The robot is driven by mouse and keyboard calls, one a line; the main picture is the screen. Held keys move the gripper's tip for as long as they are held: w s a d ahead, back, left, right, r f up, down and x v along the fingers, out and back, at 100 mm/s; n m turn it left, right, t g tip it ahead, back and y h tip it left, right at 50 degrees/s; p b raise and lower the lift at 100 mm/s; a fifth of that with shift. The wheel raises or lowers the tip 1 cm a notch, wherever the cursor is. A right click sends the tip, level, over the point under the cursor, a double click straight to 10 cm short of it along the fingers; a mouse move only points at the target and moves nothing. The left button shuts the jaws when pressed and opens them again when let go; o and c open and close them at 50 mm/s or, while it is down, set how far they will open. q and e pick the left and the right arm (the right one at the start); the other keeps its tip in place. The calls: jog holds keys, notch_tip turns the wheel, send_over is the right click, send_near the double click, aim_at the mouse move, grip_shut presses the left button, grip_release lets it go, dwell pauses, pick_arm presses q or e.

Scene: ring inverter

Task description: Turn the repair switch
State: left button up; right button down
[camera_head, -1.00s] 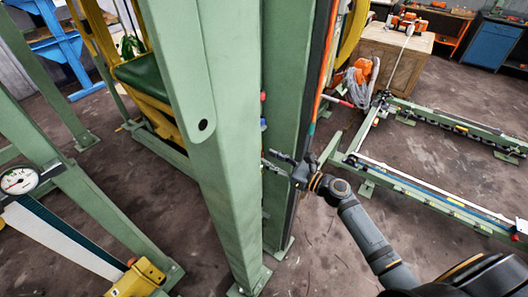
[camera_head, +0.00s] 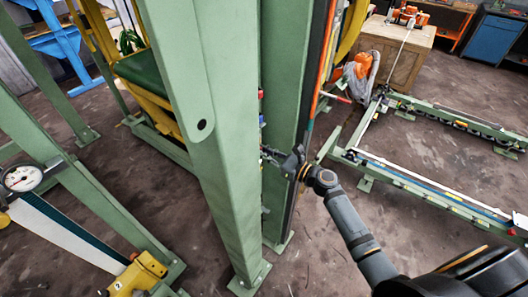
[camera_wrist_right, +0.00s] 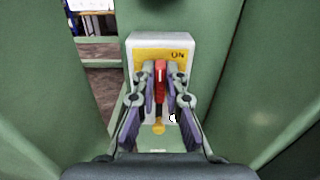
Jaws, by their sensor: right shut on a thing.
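The repair switch is a pale box (camera_wrist_right: 135,42) with a yellow plate marked "ON" and a red handle (camera_wrist_right: 160,69) that stands upright in the right wrist view. My right gripper (camera_wrist_right: 161,84) is around the red handle, with one finger on each side, shut on it. In the head view my right gripper (camera_head: 272,154) reaches in between two green posts from the right, its fingertips partly behind the front post. The switch box is not clearly visible there. My left gripper is not in view.
The thick green front post (camera_head: 225,190) and the green rear post (camera_head: 285,100) stand close on either side of my right gripper. A low green frame (camera_head: 430,185) lies on the floor at right. A wooden crate (camera_head: 400,62) stands behind it.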

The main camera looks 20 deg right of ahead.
jog(key=shift+s+a+f+n+b, duration=0.15)
jog(key=shift+f+n+b, duration=0.05)
jog(key=shift+n+b, duration=2.7)
jog(key=shift+s+a+f+n+b, duration=0.1)
jog(key=shift+a+f+n+b, duration=0.1)
jog(key=shift+n+b, duration=2.7)
jog(key=shift+s+a+f+n+b, duration=0.15)
jog(key=shift+f+n+b, duration=0.05)
jog(key=shift+n+b, duration=2.7)
jog(key=shift+n+p, duration=0.3)
jog(key=shift+n, duration=0.1)
jog(key=c, duration=1.4)
grip_release()
